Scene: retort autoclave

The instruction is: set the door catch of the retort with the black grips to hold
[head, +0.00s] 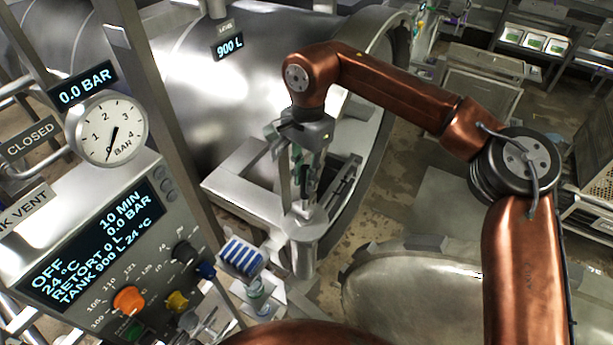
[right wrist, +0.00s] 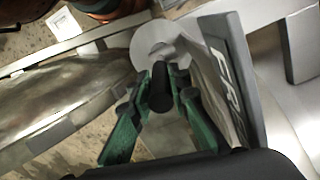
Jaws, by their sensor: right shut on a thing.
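My right gripper (head: 305,180) points down beside the retort's front ring, at the metal catch post (head: 303,248) in the head view. In the right wrist view its two green-padded fingers (right wrist: 160,100) are closed around a black cylindrical grip (right wrist: 160,88). The grip sits in front of a pale round metal part (right wrist: 158,45). Beside it is a grey plate (right wrist: 232,80) with lettering that begins "FR"; the rest is cut off or hidden. The fingers partly hide the grip and catch in the head view. My left gripper is not in view.
The steel retort vessel (head: 235,85) fills the upper left. A control panel (head: 90,250) with knobs and a pressure gauge (head: 107,130) stands at left. Racks with green-screened items (head: 532,40) stand behind.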

